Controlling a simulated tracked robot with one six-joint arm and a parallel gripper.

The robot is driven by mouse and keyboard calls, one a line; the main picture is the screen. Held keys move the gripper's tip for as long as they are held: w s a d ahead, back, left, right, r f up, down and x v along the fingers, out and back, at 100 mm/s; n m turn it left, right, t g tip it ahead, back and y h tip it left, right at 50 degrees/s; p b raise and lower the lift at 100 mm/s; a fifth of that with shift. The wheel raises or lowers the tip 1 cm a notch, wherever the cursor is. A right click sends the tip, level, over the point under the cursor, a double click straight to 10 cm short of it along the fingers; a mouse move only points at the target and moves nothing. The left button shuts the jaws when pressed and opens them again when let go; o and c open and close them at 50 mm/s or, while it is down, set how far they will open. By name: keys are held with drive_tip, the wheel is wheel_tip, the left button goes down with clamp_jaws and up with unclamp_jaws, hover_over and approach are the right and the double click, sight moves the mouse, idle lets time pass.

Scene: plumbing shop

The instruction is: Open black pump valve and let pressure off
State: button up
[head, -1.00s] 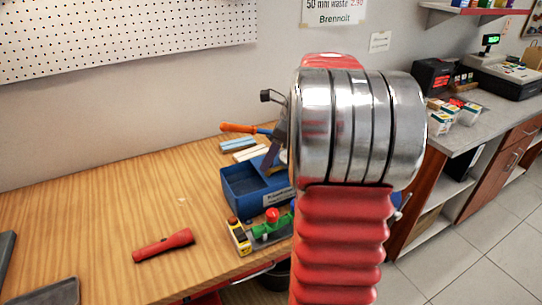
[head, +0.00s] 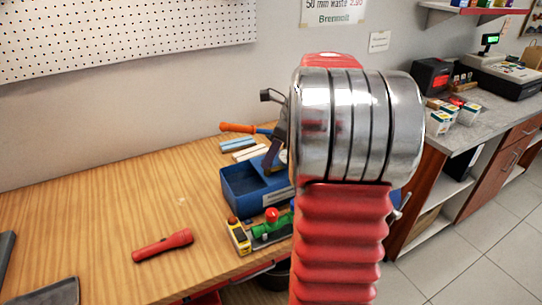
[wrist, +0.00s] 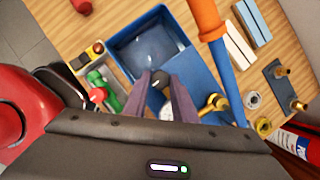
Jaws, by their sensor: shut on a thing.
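The blue pump's open water tank (head: 228,193) stands on the wooden bench, partly hidden behind my arm in the head view. In the wrist view, the tank (wrist: 122,47) lies just beyond my fingers. The pump's lever has an orange handle (wrist: 206,18) and a blue shaft, right of my fingers. My gripper (wrist: 160,84) points down at the pump, its fingers close together on a small black knob, the black pump valve (wrist: 160,78). The knob is mostly hidden between the fingers, and its turn angle cannot be told. A brass fitting (wrist: 213,103) sits to its right.
A green valve with a red cap (head: 271,216) and a yellow device (head: 238,235) stand close to the tank. A red flashlight (head: 162,245) lies on the bench. Pale and blue strips (head: 238,145) lie behind the tank. The bench's left middle is clear.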

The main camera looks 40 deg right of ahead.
drive_tip(key=n, duration=0.1)
drive_tip(key=n+g+y, duration=0.1)
drive_tip(key=n, duration=0.1)
drive_tip(key=shift+w+d+n, duration=0.15)
drive_tip(key=shift+n, duration=0.15)
drive_tip(key=n+g+y, duration=0.1)
drive_tip(key=n, duration=0.3)
drive_tip(key=shift+w, duration=0.2)
drive_tip(key=n+g, duration=0.1)
drive_tip(key=n, duration=0.3)
drive_tip(key=shift+w+g, duration=0.15)
drive_tip(key=shift+g, duration=0.25)
drive_tip(key=shift+n+g, duration=0.7)
drive_tip(key=shift+n, duration=1.1)
drive_tip(key=o, duration=1)
